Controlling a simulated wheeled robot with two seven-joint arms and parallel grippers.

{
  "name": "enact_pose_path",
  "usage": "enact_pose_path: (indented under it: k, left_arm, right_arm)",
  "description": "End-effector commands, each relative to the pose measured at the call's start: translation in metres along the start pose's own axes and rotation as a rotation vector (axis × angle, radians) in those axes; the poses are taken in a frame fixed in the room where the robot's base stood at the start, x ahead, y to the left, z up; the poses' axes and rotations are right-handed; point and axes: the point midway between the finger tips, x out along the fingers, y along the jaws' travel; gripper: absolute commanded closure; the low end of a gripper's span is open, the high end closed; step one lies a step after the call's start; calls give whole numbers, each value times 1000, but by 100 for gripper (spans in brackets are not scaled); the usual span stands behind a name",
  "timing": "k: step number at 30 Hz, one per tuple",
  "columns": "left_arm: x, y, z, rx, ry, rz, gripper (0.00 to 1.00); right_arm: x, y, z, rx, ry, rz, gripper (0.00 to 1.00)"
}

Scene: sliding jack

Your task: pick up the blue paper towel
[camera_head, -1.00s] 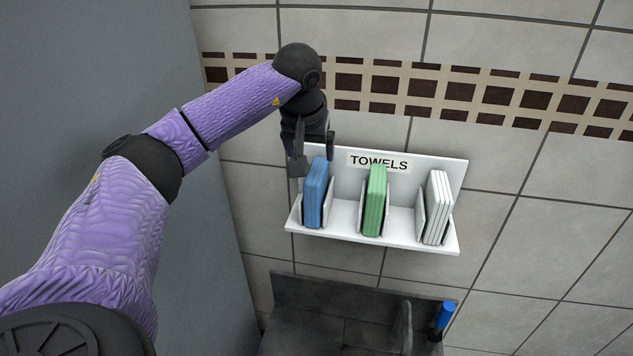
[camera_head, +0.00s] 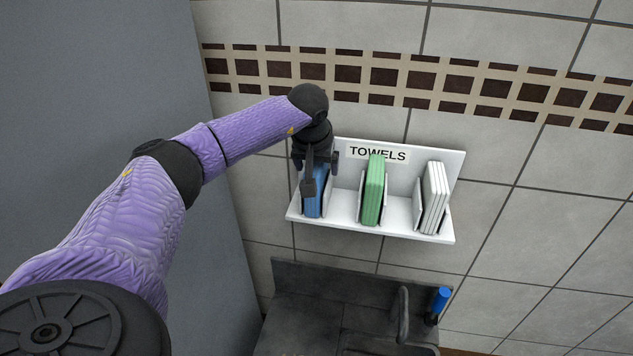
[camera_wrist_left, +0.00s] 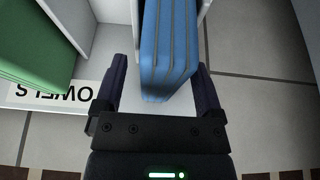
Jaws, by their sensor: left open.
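The blue paper towel (camera_head: 314,196) stands upright in the left holder of the white wall shelf (camera_head: 400,226). My left gripper (camera_head: 321,178) is open and points down over it, hiding its upper part in the head view. In the left wrist view the blue towel (camera_wrist_left: 168,55) reaches between the two open fingers of my left gripper (camera_wrist_left: 160,88). The fingers stand on either side of its near end, with a visible gap at the left finger. My right gripper is not in view.
A green towel stack (camera_head: 374,190) and a white towel stack (camera_head: 434,198) stand in the other holders. A "TOWELS" label (camera_head: 377,154) is on the shelf back. Below are a dark counter (camera_head: 300,315) with a faucet (camera_head: 402,312) and a blue-topped bottle (camera_head: 439,303).

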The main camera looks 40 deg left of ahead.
Motion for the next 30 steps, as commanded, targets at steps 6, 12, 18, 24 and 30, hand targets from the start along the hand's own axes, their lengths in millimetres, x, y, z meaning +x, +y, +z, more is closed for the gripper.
enact_pose_path:
  k: [6, 12, 18, 24, 30]
  left_arm:
    - [2, 0, 1, 0, 0, 0, 12]
    - [2, 0, 1, 0, -1, 0, 29]
    - [2, 0, 1, 0, -1, 0, 71]
    - [1, 0, 1, 0, -1, 0, 100]
    - [1, 0, 0, 0, 0, 0, 100]
  right_arm:
    - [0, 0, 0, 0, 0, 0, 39]
    - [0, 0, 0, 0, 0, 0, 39]
    - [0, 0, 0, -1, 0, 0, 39]
    - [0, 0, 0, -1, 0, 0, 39]
    - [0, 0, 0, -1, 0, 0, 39]
